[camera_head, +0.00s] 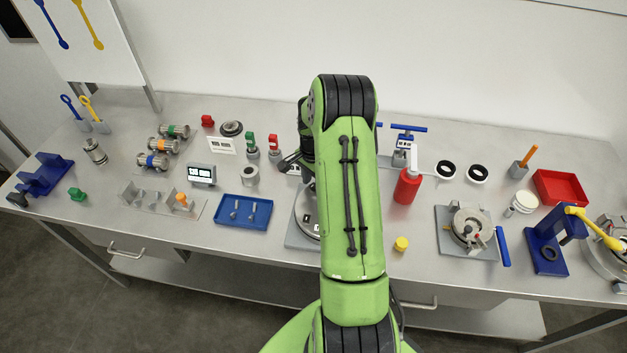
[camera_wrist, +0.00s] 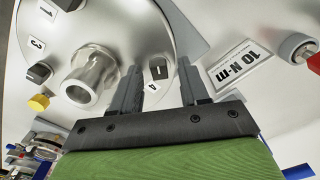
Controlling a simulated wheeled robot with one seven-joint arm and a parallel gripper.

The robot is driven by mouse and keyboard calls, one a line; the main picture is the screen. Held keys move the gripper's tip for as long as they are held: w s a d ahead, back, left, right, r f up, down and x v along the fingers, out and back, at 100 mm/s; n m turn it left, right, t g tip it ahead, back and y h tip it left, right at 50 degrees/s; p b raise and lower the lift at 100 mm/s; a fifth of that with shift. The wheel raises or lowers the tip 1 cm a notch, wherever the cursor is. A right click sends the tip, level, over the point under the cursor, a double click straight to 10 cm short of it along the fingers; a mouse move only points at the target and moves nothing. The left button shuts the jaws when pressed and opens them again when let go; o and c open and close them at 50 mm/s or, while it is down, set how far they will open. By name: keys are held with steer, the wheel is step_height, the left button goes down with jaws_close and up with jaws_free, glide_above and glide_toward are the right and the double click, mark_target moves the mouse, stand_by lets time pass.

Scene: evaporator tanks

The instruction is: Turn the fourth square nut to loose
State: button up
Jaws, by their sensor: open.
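In the wrist view, a round metal tank lid (camera_wrist: 128,28) carries dark square nuts beside number labels. The fourth square nut (camera_wrist: 158,70), next to the label 4 (camera_wrist: 152,86), is dark with a light mark on its face. My gripper (camera_wrist: 161,66) is open, with one finger on each side of this nut; I cannot tell whether either touches it. Another square nut (camera_wrist: 39,73) sits near the label 3 (camera_wrist: 37,44). A further one (camera_wrist: 68,4) is cut by the top edge. In the head view, my arm hides the gripper and most of the lid (camera_head: 305,215).
A hollow metal cylinder (camera_wrist: 90,78) stands up from the lid, left of my gripper. A "10 N·m" sign (camera_wrist: 241,68) lies to the right. On the bench, a red bottle (camera_head: 407,186) and a yellow cap (camera_head: 401,244) stand right of my arm, a blue tray (camera_head: 243,224) left.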

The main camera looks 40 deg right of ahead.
steer(key=shift+c, duration=0.4)
jaws_close()
steer(key=shift+n, duration=0.4)
steer(key=shift+f+n+b, duration=0.1)
steer(key=shift+n+b, duration=0.55)
steer(key=shift+n, duration=0.25)
steer(key=shift+n+b, duration=0.6)
steer(key=shift+n, duration=1.2)
steer(key=shift+o, duration=0.4)
jaws_free()
